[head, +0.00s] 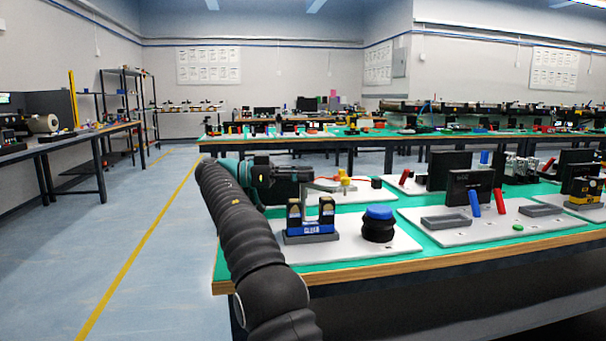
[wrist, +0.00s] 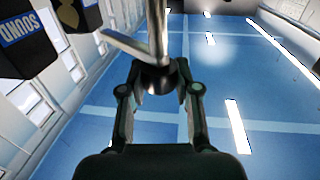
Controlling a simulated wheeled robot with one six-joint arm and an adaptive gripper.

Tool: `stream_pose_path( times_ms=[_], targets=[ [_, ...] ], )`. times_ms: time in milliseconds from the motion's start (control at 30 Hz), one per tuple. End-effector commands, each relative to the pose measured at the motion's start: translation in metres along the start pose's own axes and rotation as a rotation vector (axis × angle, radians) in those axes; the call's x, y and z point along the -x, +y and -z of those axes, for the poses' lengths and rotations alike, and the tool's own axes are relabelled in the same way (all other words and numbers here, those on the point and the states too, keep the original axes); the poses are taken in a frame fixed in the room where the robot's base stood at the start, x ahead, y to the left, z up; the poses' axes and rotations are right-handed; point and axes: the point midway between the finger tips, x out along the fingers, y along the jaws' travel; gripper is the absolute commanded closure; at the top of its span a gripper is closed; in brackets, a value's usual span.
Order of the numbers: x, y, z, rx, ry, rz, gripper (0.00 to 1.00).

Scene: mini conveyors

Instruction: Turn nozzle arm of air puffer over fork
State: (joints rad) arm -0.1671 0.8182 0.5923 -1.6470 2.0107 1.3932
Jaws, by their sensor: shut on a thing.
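The fork (head: 313,228) is a blue and black block with two upright prongs, standing on a pale plate; its lettered side also shows at the upper left of the wrist view (wrist: 28,42). The air puffer (head: 378,229), a black bellows with a blue cap, stands right of the fork. My gripper (head: 307,175) is level, above and behind the fork. In the wrist view, my gripper (wrist: 157,88) is shut on a dark round end of the grey metal nozzle arm (wrist: 156,35). A thin bar branches left from it, towards the fork. The nozzle arm is hard to make out in the head view.
A yellow fitting (head: 345,182) with a red line stands behind on another plate. Further right, a plate (head: 545,229) carries grey trays, dark blocks and red and blue sticks. The floor at left is clear.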

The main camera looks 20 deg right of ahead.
Motion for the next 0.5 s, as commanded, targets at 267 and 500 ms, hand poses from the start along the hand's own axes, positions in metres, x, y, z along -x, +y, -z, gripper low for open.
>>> stream_pose_path(
  times_ms=[267, 500],
  targets=[
    [0.0002, 0.0, 0.0004, -0.001, 0.0, 0.001, 0.42],
    [0.0011, 0.0002, 0.0004, 0.0, 0.0, 0.003, 0.42]
  ],
)
